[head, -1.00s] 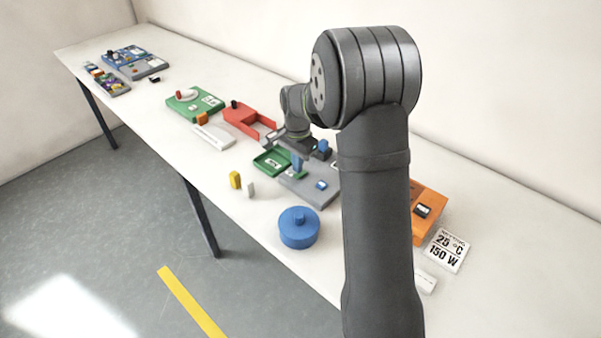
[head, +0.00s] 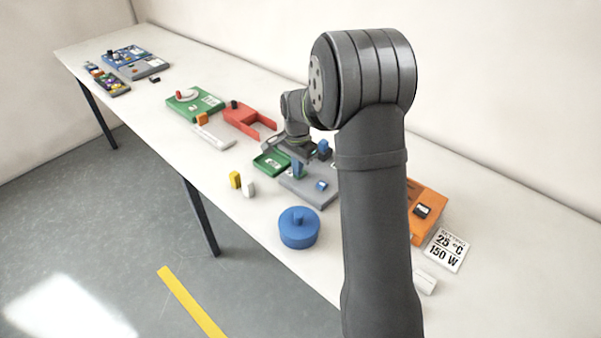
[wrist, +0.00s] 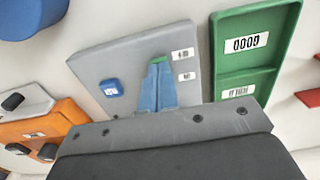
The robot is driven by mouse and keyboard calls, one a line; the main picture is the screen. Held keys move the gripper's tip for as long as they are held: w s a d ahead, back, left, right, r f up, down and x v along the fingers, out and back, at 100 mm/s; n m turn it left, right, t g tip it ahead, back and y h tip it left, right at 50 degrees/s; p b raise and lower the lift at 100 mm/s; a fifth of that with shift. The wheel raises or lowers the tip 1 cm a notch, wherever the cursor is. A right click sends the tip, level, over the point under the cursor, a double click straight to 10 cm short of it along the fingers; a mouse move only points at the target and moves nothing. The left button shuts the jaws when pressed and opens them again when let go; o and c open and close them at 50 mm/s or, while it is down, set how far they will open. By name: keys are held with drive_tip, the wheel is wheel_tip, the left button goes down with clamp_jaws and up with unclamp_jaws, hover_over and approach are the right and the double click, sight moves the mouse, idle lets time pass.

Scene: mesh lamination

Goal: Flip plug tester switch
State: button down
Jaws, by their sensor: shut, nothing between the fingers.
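The plug tester appears to be the grey plate (head: 299,190) right of the middle of the table; in the wrist view the grey plate (wrist: 125,60) lies flat below my gripper. A small blue square switch with a label (wrist: 112,88) sits on it, left of my fingers; it also shows in the head view (head: 321,185). My gripper (wrist: 158,66) has blue fingers closed together, with nothing held. They also show in the head view (head: 298,171), over the plate. Whether the fingertips touch the plate is unclear.
A green tray (head: 258,168) with white labels adjoins the plate. A blue round lidded pot (head: 299,232) and yellow (head: 235,180) and white (head: 249,190) blocks stand near the front edge. An orange unit (head: 428,200) is at right, a red bracket (head: 240,120) behind left.

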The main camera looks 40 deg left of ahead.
drive_tip(key=shift+f, duration=0.2)
drive_tip(key=shift+r, duration=3.55)
drive_tip(key=shift+f, duration=3.55)
drive_tip(key=shift+r, duration=0.15)
